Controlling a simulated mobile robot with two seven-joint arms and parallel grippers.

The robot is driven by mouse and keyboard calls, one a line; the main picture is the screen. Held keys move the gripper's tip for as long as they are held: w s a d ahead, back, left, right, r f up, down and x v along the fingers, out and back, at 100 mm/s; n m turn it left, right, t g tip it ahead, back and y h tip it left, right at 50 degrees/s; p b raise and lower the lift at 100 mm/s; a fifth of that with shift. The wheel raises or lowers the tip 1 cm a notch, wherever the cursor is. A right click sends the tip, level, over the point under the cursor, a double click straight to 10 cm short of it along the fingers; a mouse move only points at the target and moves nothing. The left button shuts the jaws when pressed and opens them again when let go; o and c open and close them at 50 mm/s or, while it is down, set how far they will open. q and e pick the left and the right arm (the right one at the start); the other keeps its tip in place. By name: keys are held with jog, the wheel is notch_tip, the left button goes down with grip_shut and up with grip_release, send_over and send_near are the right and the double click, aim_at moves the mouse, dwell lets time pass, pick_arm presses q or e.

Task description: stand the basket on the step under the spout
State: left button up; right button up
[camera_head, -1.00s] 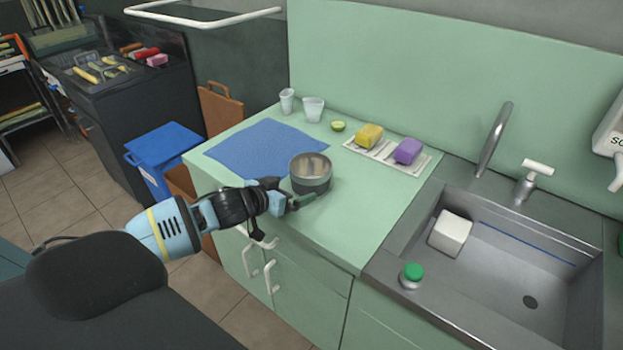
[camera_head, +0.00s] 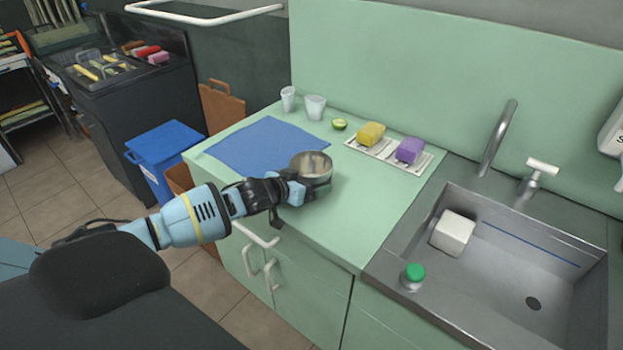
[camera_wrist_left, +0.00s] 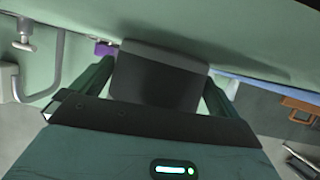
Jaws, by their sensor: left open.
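The basket, a round grey metal pot-like vessel (camera_head: 312,166), stands upright with its open top showing near the front edge of the green counter. My left gripper (camera_head: 308,189) is open at its near left side, hiding its lower part. In the left wrist view the dark grey wall of the basket (camera_wrist_left: 158,76) lies between the two spread fingers; I cannot tell whether they touch it. My right gripper is not in view.
A blue mat (camera_head: 262,146) lies left of the basket. Two cups (camera_head: 315,107), a cut lime (camera_head: 340,124) and yellow and purple sponges (camera_head: 410,150) on a tray stand behind. A sink (camera_head: 520,262) with a tap is at right. The counter's front right is clear.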

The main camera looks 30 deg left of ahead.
pick_arm(q)
jog(key=c, duration=0.7)
jog(key=shift+r, duration=0.15)
jog(key=shift+c, duration=0.2)
jog(key=shift+r, duration=0.55)
notch_tip(320, 180, up, 2)
jog(key=shift+r, duration=0.1)
jog(key=s+d, duration=0.2)
jog(key=s, duration=0.5)
jog(key=s+d+r+p, duration=0.1)
jog(key=s, duration=0.7)
jog(key=shift+s+d+r, duration=0.25)
jog(key=shift+s+d, duration=0.05)
jog(key=shift+d, duration=0.05)
